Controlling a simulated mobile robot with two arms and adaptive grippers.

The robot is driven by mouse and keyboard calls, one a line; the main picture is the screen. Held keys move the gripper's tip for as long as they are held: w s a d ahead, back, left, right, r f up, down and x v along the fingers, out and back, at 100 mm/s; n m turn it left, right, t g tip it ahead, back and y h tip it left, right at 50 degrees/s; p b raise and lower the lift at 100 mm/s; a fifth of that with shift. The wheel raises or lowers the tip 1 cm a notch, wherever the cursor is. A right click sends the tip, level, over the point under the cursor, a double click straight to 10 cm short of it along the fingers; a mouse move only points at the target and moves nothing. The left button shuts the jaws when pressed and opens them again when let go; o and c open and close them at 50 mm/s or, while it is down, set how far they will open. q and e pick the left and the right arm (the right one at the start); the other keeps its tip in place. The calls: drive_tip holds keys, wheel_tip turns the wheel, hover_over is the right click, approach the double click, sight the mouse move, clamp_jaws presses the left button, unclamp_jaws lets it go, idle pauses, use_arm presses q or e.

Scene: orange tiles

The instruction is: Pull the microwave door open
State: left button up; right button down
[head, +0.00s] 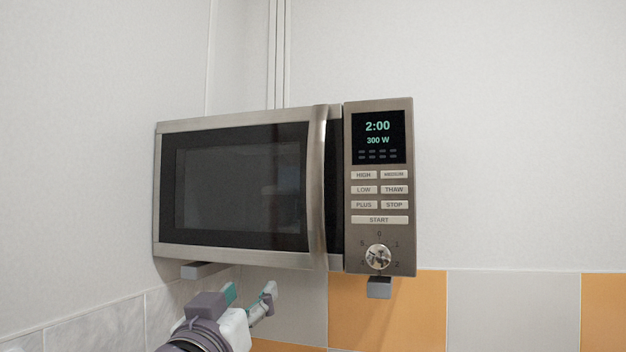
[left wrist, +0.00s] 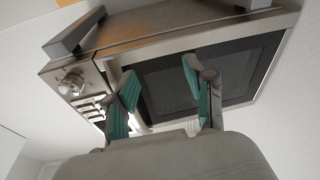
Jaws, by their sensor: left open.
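The microwave (head: 240,262) hangs high by the wall, with its door (head: 240,185) shut against the body. A curved vertical metal handle (head: 318,190) runs down the door's right side. My left gripper (head: 250,291) is open and empty, below the door and left of the handle's lower end. In the left wrist view, the gripper (left wrist: 160,78) has its teal-padded fingers spread in front of the microwave's dark door window (left wrist: 235,70), seen from below. One finger overlaps the area near the handle there and partly hides it. I see no grip on the handle. My right gripper is out of view.
The control panel (head: 379,210) with a lit display and a knob (head: 378,257) is right of the handle. Grey supports (head: 379,288) stick out beneath the microwave. Tiled wall (head: 515,308) lies below; the space right of the microwave is clear.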

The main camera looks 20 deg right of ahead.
sight(314, 179)
use_arm(q)
drive_tip(key=s+d+r+m+t+h, duration=0.1)
drive_tip(key=s+d+r+m+h, duration=0.25)
drive_tip(key=s+r, duration=0.65)
drive_tip(key=shift+n, duration=0.45)
drive_tip(key=p+x, duration=0.2)
drive_tip(key=x, duration=0.3)
drive_tip(key=p+x, duration=0.2)
drive_tip(key=x, duration=0.3)
drive_tip(key=a+r+p+x, duration=0.1)
drive_tip(key=p+x, duration=0.1)
drive_tip(key=x, duration=0.3)
drive_tip(key=shift+w, duration=0.15)
drive_tip(key=shift+w+d+p, duration=0.3)
drive_tip(key=shift+w, duration=0.05)
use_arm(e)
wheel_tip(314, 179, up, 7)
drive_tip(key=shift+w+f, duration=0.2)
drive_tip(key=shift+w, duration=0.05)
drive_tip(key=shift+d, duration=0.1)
use_arm(q)
clamp_jaws()
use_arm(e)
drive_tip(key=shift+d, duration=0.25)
